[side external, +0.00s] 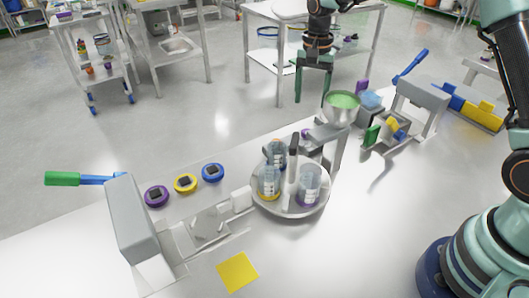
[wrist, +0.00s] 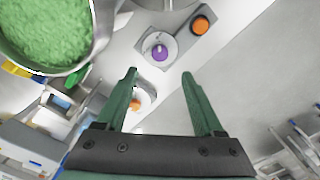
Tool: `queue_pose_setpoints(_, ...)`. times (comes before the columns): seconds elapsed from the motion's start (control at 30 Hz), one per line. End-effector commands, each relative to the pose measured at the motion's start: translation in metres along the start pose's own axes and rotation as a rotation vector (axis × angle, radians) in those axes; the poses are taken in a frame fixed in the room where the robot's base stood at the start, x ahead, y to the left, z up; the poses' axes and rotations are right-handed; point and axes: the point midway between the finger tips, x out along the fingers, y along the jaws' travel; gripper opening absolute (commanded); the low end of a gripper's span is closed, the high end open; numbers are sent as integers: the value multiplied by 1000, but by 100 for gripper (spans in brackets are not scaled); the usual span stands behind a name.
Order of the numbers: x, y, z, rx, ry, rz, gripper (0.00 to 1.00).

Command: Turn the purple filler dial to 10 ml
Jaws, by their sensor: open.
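The purple dial (wrist: 161,55) is a small round knob with a pale mark, set in a round grey plate, in the upper middle of the wrist view. A small purple spot (side external: 306,132) beside the filler in the side view may be the same dial. My gripper (side external: 312,96) hangs behind and left of the filler's hopper (side external: 342,112), fingers pointing down. In the wrist view my gripper (wrist: 159,76) is open and empty, and the dial appears just beyond the gap between its green fingertips, apart from them. The scale marks are too small to read.
The hopper with green granules is close on the left in the wrist view. An orange button (wrist: 200,25) sits next to the dial plate. A round carousel (side external: 291,209) holds several bottles. Purple, yellow and blue round pieces (side external: 185,183) lie left of it. A yellow square (side external: 238,272) lies in front.

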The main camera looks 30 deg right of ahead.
Motion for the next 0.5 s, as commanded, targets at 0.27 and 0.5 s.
queue_pose_setpoints(0.27,55,1,1,0,-3,4,70)
queue_pose_setpoints(0.5,88,0,0,0,-2,2,70)
